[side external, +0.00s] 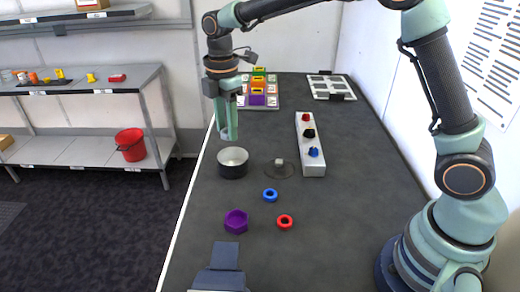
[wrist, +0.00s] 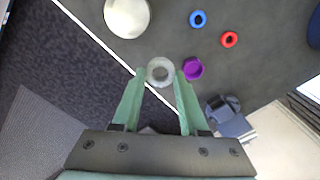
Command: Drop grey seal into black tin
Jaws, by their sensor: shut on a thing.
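My gripper (side external: 228,136) points down over the bench in the side view, with its green fingertips just above the black tin's far rim. In the wrist view my gripper (wrist: 160,76) is shut on the grey seal (wrist: 160,71), a pale ring held between the fingertips. In the side view I cannot make the seal out; the fingers seem to hide it. The black tin (side external: 233,168) stands upright and open on the bench, its pale inside showing.
A purple hex ring (side external: 236,222), blue ring (side external: 270,195) and red ring (side external: 285,221) lie nearer on the bench. A low round piece (side external: 279,168) and a white block with coloured knobs (side external: 312,165) stand right of the tin. A coloured-block rack (side external: 272,104) stands behind.

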